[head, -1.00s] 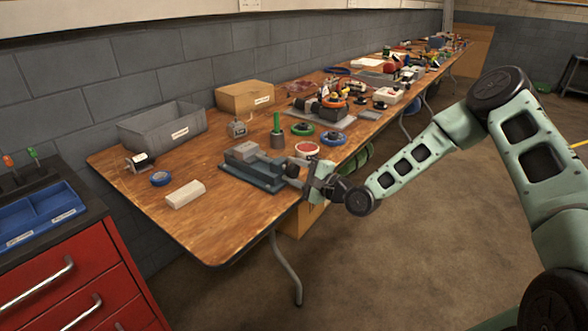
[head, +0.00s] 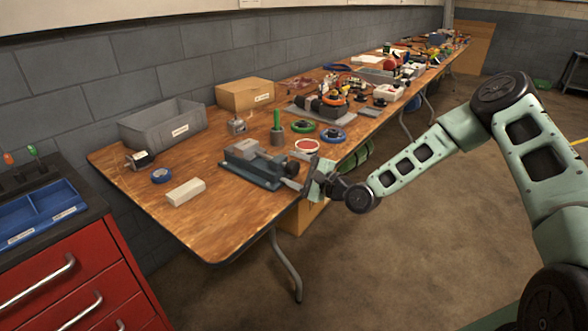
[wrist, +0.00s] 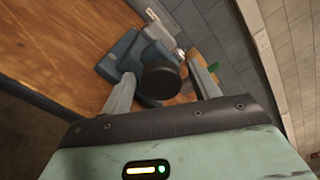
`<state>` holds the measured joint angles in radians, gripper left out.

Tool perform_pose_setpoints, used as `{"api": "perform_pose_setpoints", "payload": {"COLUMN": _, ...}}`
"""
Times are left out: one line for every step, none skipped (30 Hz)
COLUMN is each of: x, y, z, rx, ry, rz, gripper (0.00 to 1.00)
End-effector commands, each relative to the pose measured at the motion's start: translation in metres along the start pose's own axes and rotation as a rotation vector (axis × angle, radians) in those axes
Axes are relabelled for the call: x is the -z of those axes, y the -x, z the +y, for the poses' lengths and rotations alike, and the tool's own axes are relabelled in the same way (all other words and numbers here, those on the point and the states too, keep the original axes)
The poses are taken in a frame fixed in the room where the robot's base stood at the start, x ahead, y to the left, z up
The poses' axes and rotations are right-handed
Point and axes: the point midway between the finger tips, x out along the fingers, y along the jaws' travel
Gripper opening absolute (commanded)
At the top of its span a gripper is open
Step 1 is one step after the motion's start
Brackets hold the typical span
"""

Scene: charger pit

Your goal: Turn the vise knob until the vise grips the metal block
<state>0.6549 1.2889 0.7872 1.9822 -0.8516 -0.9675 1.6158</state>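The blue-grey vise (head: 250,172) stands on the wooden table near its front edge, with grey jaws on top. It also shows in the wrist view (wrist: 118,55). Its round black knob (wrist: 160,80) faces my wrist camera; in the head view my gripper largely hides it. My gripper (head: 304,182) is at the knob end of the vise. In the wrist view its two fingers (wrist: 163,68) are apart, one on each side of the knob, with a visible gap on both sides. A small bright metal piece (wrist: 178,53) shows beyond the knob; I cannot tell whether it is the metal block.
A pale block (head: 186,191) and blue tape roll (head: 161,175) lie left of the vise. A green-handled tool (head: 277,128), red-and-white round item (head: 306,146), and green (head: 302,126) and blue rings (head: 332,136) stand close behind. A grey bin (head: 163,126) is at the back.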

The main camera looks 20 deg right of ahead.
Motion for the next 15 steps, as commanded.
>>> {"api": "perform_pose_setpoints", "payload": {"x": 0.0, "y": 0.0, "z": -0.001, "rx": 0.001, "ry": 0.001, "rz": 0.0, "gripper": 0.61}}
{"api": "perform_pose_setpoints", "payload": {"x": 0.0, "y": 0.0, "z": -0.001, "rx": 0.001, "ry": 0.001, "rz": 0.0, "gripper": 0.61}}
{"api": "perform_pose_setpoints", "payload": {"x": 0.0, "y": 0.0, "z": -0.001, "rx": 0.002, "ry": 0.001, "rz": 0.0, "gripper": 0.61}}
{"api": "perform_pose_setpoints", "payload": {"x": 0.0, "y": 0.0, "z": -0.001, "rx": 0.002, "ry": 0.001, "rz": 0.0, "gripper": 0.61}}
{"api": "perform_pose_setpoints", "payload": {"x": 0.0, "y": 0.0, "z": -0.001, "rx": 0.002, "ry": 0.001, "rz": 0.0, "gripper": 0.61}}
{"api": "perform_pose_setpoints", "payload": {"x": 0.0, "y": 0.0, "z": -0.001, "rx": 0.002, "ry": 0.001, "rz": 0.0, "gripper": 0.61}}
{"api": "perform_pose_setpoints", "payload": {"x": 0.0, "y": 0.001, "z": -0.001, "rx": 0.002, "ry": 0.001, "rz": 0.0, "gripper": 0.61}}
{"api": "perform_pose_setpoints", "payload": {"x": 0.0, "y": 0.003, "z": -0.001, "rx": 0.002, "ry": 0.001, "rz": 0.001, "gripper": 0.61}}
{"api": "perform_pose_setpoints", "payload": {"x": 0.001, "y": 0.006, "z": -0.001, "rx": 0.003, "ry": 0.0, "rz": 0.001, "gripper": 0.61}}
{"api": "perform_pose_setpoints", "payload": {"x": 0.001, "y": 0.009, "z": -0.001, "rx": 0.002, "ry": 0.0, "rz": 0.002, "gripper": 0.61}}
{"api": "perform_pose_setpoints", "payload": {"x": 0.001, "y": 0.013, "z": -0.001, "rx": 0.003, "ry": 0.0, "rz": 0.002, "gripper": 0.61}}
{"api": "perform_pose_setpoints", "payload": {"x": 0.001, "y": 0.019, "z": -0.001, "rx": 0.003, "ry": 0.0, "rz": 0.002, "gripper": 0.61}}
{"api": "perform_pose_setpoints", "payload": {"x": 0.001, "y": 0.025, "z": -0.001, "rx": 0.002, "ry": 0.0, "rz": 0.002, "gripper": 0.61}}
{"api": "perform_pose_setpoints", "payload": {"x": 0.001, "y": 0.03, "z": -0.001, "rx": 0.002, "ry": 0.0, "rz": 0.002, "gripper": 0.61}}
{"api": "perform_pose_setpoints", "payload": {"x": 0.001, "y": 0.039, "z": -0.001, "rx": 0.002, "ry": 0.0, "rz": 0.003, "gripper": 0.61}}
